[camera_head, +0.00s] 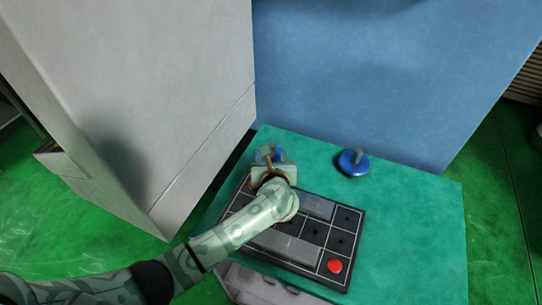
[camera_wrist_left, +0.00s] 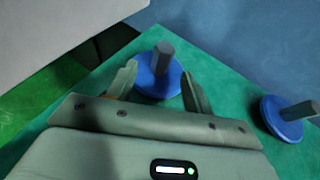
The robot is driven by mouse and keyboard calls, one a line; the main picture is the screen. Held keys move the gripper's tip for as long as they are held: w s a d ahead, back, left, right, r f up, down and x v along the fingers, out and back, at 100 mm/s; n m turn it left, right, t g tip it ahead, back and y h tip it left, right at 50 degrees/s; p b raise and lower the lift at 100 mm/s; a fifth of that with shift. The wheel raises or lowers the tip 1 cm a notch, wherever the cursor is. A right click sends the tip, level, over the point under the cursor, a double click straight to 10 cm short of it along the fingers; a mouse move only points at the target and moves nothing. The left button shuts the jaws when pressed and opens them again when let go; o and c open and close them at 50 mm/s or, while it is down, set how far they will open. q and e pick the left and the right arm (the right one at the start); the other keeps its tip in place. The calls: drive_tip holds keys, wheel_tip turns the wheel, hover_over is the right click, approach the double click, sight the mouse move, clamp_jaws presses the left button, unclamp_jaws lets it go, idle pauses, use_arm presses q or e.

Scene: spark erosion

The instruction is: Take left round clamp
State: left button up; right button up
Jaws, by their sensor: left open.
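The left round clamp is a blue disc with a grey upright pin. In the head view it (camera_head: 279,155) stands near the back left of the green tabletop, partly hidden by my left gripper (camera_head: 270,168). In the left wrist view the clamp (camera_wrist_left: 155,84) shows between the two fingers of my left gripper (camera_wrist_left: 160,76). The fingers are open and apart, one on each side of the disc. I cannot tell whether they touch it. My right gripper is in neither view.
A second blue round clamp (camera_head: 353,163) stands to the right; the left wrist view also shows it (camera_wrist_left: 281,119). A dark gridded panel (camera_head: 342,240) with a red button (camera_head: 335,266) lies under my left arm. A grey cabinet (camera_head: 150,90) rises at left, a blue wall (camera_head: 380,80) behind.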

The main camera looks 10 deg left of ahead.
sight(271, 159)
use_arm(q)
drive_tip(key=x, duration=0.3)
drive_tip(key=shift+w+d+f+b, duration=0.1)
drive_tip(key=shift+w+f+b, duration=0.05)
drive_tip(key=shift+b, duration=0.25)
drive_tip(key=shift+w+f, duration=0.1)
drive_tip(key=shift+w, duration=0.3)
drive_tip(key=shift+s, duration=0.1)
drive_tip(key=shift+c, duration=0.6)
clamp_jaws()
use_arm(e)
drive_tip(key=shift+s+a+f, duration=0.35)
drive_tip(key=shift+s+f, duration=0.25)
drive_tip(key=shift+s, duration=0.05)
use_arm(q)
drive_tip(key=shift+r, duration=0.25)
